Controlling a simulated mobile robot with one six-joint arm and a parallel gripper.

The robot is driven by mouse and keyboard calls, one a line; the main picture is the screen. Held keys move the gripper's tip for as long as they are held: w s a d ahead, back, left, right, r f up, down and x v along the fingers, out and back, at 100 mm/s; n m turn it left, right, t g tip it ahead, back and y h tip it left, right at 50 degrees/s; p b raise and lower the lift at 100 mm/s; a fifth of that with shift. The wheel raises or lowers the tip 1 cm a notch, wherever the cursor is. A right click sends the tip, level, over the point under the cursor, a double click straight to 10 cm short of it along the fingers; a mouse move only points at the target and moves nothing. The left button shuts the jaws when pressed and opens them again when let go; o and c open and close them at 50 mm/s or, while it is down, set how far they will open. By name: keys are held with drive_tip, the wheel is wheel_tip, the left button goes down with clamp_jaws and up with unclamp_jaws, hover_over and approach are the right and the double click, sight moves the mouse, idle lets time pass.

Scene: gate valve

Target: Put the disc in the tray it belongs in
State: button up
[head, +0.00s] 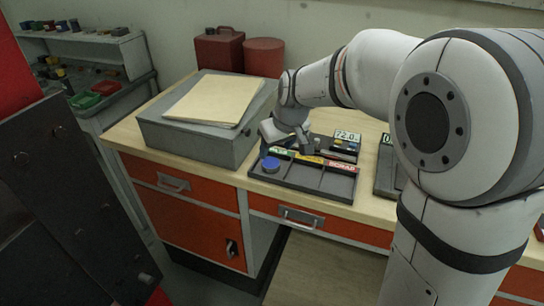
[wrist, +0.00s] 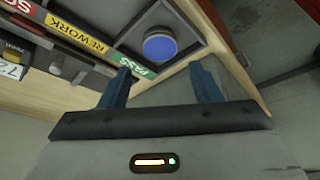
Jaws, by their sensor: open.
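A blue disc (head: 270,164) lies in the left compartment of a dark three-part tray (head: 325,190) on the bench. In the wrist view the disc (wrist: 159,47) sits in the compartment beside the green PASS label (wrist: 137,66). The yellow REWORK label (wrist: 75,34) and the red SCRAP label (head: 341,166) mark the other two compartments, which look empty. My gripper (wrist: 160,78) is open and empty, its two fingers spread apart, with the disc beyond the gap between them.
A gauge with a display reading about 72 (head: 346,136) stands behind the tray. A grey box (head: 195,130) with a folder (head: 214,98) on it is to the left. Another dark item (head: 386,170) lies to the right. Red containers (head: 264,57) stand at the back.

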drive_tip(key=v, duration=0.5)
drive_tip(key=s+d+f+m+h, duration=0.1)
drive_tip(key=s+d+f+m, duration=0.1)
drive_tip(key=s+d, duration=0.5)
drive_tip(key=s+d+f+m+g+h, duration=0.1)
drive_tip(key=s+d+f+m, duration=0.2)
drive_tip(key=s+d, duration=0.4)
drive_tip(key=s+m, duration=0.1)
drive_tip(key=s, duration=0.7)
